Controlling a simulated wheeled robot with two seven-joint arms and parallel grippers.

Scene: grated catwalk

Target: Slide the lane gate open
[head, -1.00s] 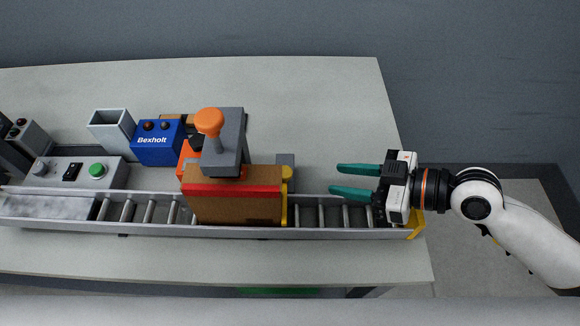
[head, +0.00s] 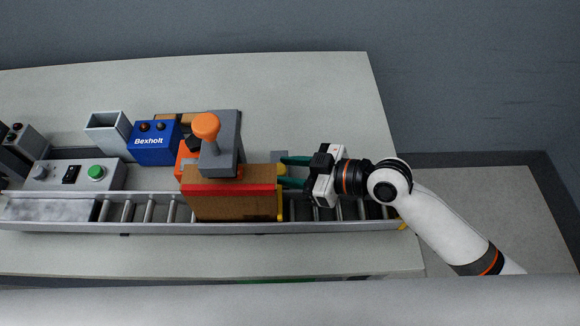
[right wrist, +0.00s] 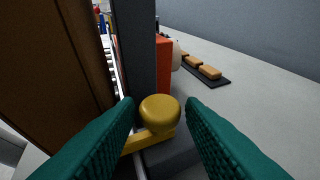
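The lane gate (head: 280,207) is a yellow piece across the roller lane, at the right end of a brown box. Its round yellow knob (right wrist: 159,112) stands on a yellow arm (right wrist: 140,141) in the right wrist view. My right gripper (head: 287,171) is open at the gate, its green fingers pointing left. In the right wrist view its fingertips (right wrist: 159,108) lie on either side of the knob, with gaps showing. The fingers partly hide the knob in the head view. My left gripper is not in view.
The brown box with a red stripe (head: 232,205) stands on the roller lane (head: 345,212) against the gate. A grey press with an orange knob (head: 206,127) stands behind it. A blue Bexholt box (head: 153,143) is farther left. The tabletop behind the gripper (head: 325,105) is clear.

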